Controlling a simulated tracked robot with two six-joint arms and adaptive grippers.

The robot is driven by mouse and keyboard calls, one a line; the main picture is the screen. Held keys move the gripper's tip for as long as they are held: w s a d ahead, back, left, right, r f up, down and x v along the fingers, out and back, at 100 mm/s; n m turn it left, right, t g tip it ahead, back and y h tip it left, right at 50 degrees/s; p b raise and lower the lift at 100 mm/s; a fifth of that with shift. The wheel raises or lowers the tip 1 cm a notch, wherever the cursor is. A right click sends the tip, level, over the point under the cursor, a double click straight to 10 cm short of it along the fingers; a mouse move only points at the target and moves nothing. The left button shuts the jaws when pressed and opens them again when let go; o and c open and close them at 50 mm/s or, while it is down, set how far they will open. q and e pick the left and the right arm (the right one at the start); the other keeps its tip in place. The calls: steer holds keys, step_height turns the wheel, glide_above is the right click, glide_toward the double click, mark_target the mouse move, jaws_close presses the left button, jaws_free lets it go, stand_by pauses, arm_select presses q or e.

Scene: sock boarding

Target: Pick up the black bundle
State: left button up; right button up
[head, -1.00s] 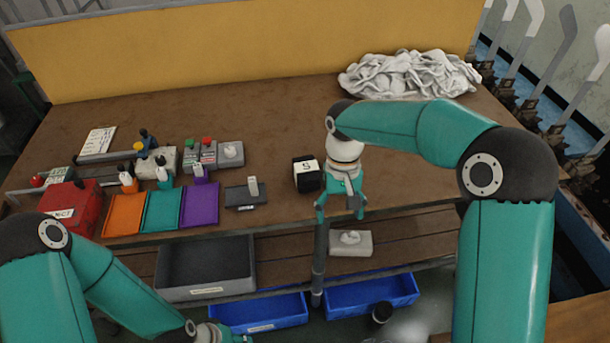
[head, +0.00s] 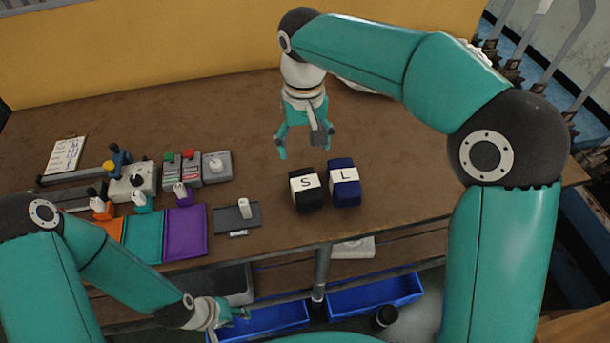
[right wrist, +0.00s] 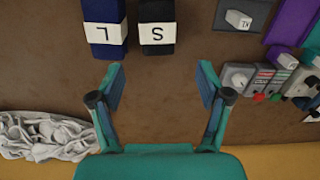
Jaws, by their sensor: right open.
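The black bundle (head: 307,201) with a white band marked S lies near the front edge of the table. A dark blue bundle (head: 346,192) marked L stands close on its right. My right gripper (head: 304,150) is open and empty, behind and above the black bundle, pointing down. In the right wrist view the black bundle (right wrist: 157,10) is at the top, beyond the open fingertips (right wrist: 160,70) and roughly in line with the gap between them. The blue bundle (right wrist: 104,10) is left of it there. My left gripper (head: 234,311) is low, in front of the table; its fingers are too small to read.
Orange, teal and purple trays (head: 186,232) and control boxes (head: 182,170) are further left. A pale cloth heap (right wrist: 45,135) is at the back.

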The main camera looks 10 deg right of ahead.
mark_target(305, 182)
step_height(305, 182, down, 11)
steer(key=shift+d+r, duration=0.1)
steer(key=shift+w+d+f+p, duration=0.1)
steer(key=shift+w+f+p, duration=0.1)
steer(key=shift+f, duration=1.25)
steer(key=shift+w+f+p, duration=0.1)
steer(key=shift+f+p, duration=0.05)
steer(key=shift+f, duration=1.25)
steer(key=shift+c, duration=0.3)
steer(key=c, duration=0.9)
steer(key=shift+c, duration=0.2)
steer(key=shift+r, duration=0.1)
